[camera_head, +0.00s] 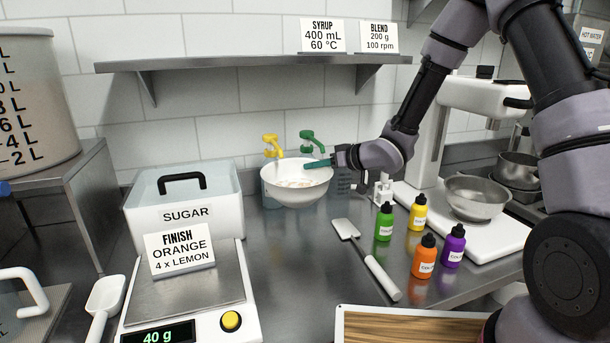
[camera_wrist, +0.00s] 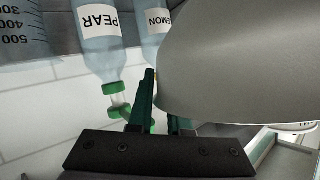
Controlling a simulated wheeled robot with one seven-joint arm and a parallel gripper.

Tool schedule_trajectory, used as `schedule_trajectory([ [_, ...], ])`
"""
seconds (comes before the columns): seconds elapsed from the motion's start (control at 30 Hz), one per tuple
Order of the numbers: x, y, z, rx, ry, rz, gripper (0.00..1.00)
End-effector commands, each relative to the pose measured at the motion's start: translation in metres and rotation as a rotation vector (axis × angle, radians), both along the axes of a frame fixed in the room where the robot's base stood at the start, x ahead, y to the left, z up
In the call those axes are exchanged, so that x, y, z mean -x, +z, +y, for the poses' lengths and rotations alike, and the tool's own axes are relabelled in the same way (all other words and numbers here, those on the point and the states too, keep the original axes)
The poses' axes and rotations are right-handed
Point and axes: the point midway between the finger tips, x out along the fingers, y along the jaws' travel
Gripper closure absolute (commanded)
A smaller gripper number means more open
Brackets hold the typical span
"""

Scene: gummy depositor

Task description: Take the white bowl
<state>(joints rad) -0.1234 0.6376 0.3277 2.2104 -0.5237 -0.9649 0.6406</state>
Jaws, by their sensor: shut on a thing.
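The white bowl (camera_head: 294,192) is held up in the air above the steel counter, in front of the bottles at the back wall, in the head view. Something pale shows inside it, too small to tell. My gripper (camera_head: 318,163) is shut on the bowl's right rim. In the wrist view the bowl (camera_wrist: 235,75) fills the upper right as a smooth grey-white surface. The green fingers of my gripper (camera_wrist: 160,110) pinch its edge there.
Behind the bowl stand yellow-topped (camera_head: 272,146) and green-topped (camera_head: 312,142) pump bottles. A sugar bin (camera_head: 185,215) and scale (camera_head: 190,290) are at left. Colour bottles (camera_head: 425,257), a spatula (camera_head: 367,260) and a mixer with a steel bowl (camera_head: 477,196) are at right. A shelf (camera_head: 250,63) hangs above.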

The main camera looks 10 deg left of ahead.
Motion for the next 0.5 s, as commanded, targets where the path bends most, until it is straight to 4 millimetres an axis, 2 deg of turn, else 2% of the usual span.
schedule_trajectory([
  [0.5, -0.051, 0.001, -0.104, -0.002, 0.000, -0.004, 1.00],
])
